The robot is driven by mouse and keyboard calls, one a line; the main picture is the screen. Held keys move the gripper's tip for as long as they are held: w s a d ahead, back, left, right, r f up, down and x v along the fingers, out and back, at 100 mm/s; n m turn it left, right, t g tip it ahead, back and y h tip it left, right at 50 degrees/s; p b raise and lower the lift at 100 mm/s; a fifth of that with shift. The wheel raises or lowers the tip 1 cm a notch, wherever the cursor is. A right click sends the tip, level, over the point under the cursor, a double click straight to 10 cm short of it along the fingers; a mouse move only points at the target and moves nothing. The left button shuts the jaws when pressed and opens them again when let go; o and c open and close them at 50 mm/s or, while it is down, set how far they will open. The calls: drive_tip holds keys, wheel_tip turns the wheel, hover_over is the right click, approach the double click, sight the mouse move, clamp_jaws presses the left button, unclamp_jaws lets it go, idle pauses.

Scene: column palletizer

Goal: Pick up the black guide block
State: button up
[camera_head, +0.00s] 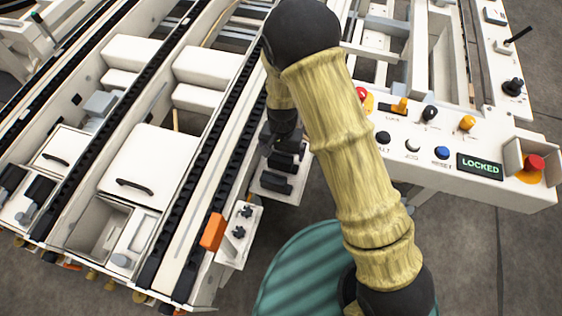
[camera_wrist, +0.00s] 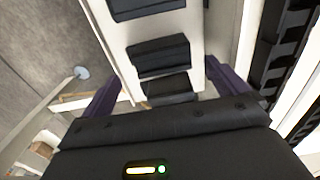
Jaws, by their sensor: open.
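Black guide blocks sit in a row on a white plate (camera_head: 268,198). In the head view I see one block (camera_head: 284,162) close to my gripper and another (camera_head: 275,184) nearer the plate's front edge. In the wrist view three blocks show: one at the top (camera_wrist: 140,8), a middle one (camera_wrist: 158,56) and a lower one (camera_wrist: 167,88) closest to the gripper body. My gripper (camera_wrist: 162,72) is open, its two dark purple fingers on either side of the row. It holds nothing. My arm hides part of the row in the head view.
Conveyor rails with black chain run along the left, close to the plate. An orange block (camera_head: 213,232) and a small white bracket (camera_head: 240,234) stand in front. A control panel (camera_head: 440,150) with buttons and a LOCKED display (camera_head: 480,167) is at right.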

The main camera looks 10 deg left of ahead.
sight(281, 158)
drive_tip(key=f, duration=0.2)
drive_tip(key=f+b, duration=0.1)
drive_tip(key=f, duration=0.1)
drive_tip(key=shift+s+a+f, duration=0.15)
drive_tip(key=shift+a+f, duration=0.05)
drive_tip(key=shift+f, duration=0.2)
drive_tip(key=shift+c, duration=0.5)
drive_tip(key=c, duration=1)
